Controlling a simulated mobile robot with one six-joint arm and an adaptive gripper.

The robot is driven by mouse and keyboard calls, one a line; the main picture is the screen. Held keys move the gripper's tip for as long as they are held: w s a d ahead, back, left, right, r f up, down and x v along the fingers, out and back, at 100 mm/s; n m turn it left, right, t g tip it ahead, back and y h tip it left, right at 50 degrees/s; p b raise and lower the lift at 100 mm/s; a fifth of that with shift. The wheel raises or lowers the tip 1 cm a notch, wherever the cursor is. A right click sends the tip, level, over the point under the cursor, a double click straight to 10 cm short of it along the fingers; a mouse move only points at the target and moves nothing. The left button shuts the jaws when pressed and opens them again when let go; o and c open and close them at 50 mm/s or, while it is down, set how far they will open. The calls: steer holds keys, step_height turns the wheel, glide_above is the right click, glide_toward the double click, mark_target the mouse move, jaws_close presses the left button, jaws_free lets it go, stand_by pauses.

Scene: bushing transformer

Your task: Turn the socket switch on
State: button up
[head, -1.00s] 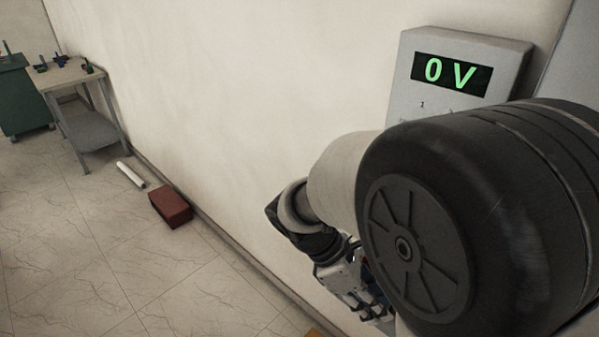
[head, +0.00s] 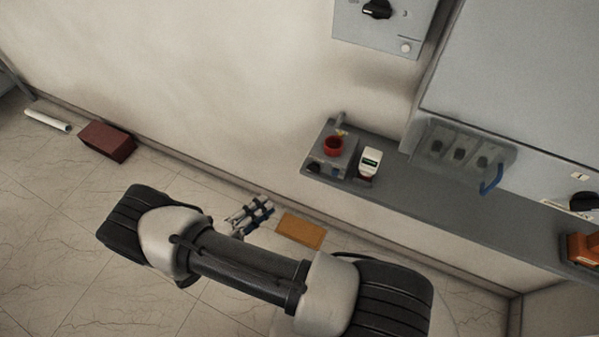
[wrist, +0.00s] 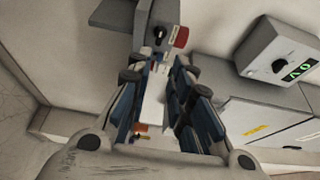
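A row of socket-like fittings (head: 460,150) sits behind a clear cover on the grey cabinet at the right, with a blue handle (head: 491,180) beside it. I cannot tell which part is the socket switch. A small grey box (head: 331,160) with a red round top (head: 333,146) and a black knob stands on the grey shelf. The red part (wrist: 181,37) also shows in the wrist view, beyond the fingers. My gripper (head: 250,214) is low, left of the shelf and apart from it. In the wrist view its fingers (wrist: 163,75) are open, with nothing held.
A wall box (head: 385,30) with a black knob is above; its display (wrist: 299,70) shows in the wrist view. A white meter (head: 370,163) and an orange object (head: 583,248) are on the shelf (head: 430,195). A brown board (head: 300,231) and red block (head: 108,141) lie on the floor.

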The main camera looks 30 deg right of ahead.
mark_target(311, 171)
steer(key=b+x, duration=0.1)
steer(key=x, duration=1.6)
steer(key=shift+s+d+f, duration=0.1)
steer(key=shift+s+d, duration=0.05)
steer(key=shift+d, duration=0.05)
steer(key=shift+c, duration=0.2)
jaws_close()
